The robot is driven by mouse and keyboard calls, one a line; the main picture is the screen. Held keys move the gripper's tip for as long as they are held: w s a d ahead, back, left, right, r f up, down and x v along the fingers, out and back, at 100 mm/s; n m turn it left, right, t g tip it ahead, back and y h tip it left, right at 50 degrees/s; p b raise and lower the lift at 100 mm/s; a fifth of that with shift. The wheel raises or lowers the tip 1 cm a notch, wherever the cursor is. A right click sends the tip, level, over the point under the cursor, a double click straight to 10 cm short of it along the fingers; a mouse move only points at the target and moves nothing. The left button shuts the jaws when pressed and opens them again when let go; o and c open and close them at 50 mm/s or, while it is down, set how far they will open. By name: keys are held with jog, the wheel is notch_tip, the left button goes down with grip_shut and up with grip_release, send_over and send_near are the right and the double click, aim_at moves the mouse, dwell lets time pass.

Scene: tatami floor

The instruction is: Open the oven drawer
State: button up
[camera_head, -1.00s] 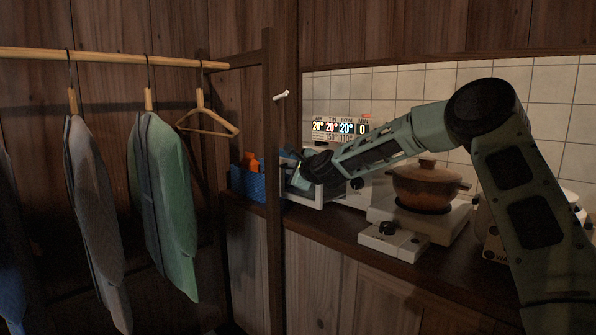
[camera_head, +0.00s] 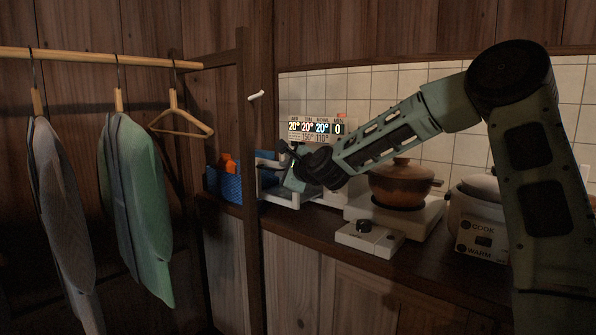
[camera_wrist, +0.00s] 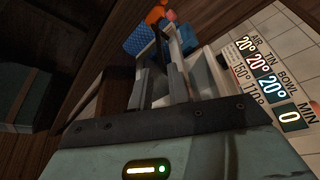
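The oven is a small white appliance (camera_head: 298,199) at the left end of the counter, mostly hidden behind my gripper and forearm in the head view. A pale, grey-white part of it (camera_wrist: 204,74) shows just beyond my fingers in the wrist view. My gripper (camera_head: 289,165) is at the front of the oven. In the wrist view my fingers (camera_wrist: 163,82) point toward the blue-grey and white parts by the oven. I cannot tell whether they grip a handle, or how far the drawer is out.
A display panel (camera_head: 315,129) shows above the oven. A blue basket (camera_head: 225,184) with orange items is left, beside a wooden post (camera_head: 250,230). A brown pot (camera_head: 402,183) on a white stove and a rice cooker (camera_head: 478,222) stand right. Clothes (camera_head: 137,200) hang at left.

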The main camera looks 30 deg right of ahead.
jog(key=v, duration=0.8)
jog(key=shift+p, duration=0.4)
jog(key=shift+s, duration=0.1)
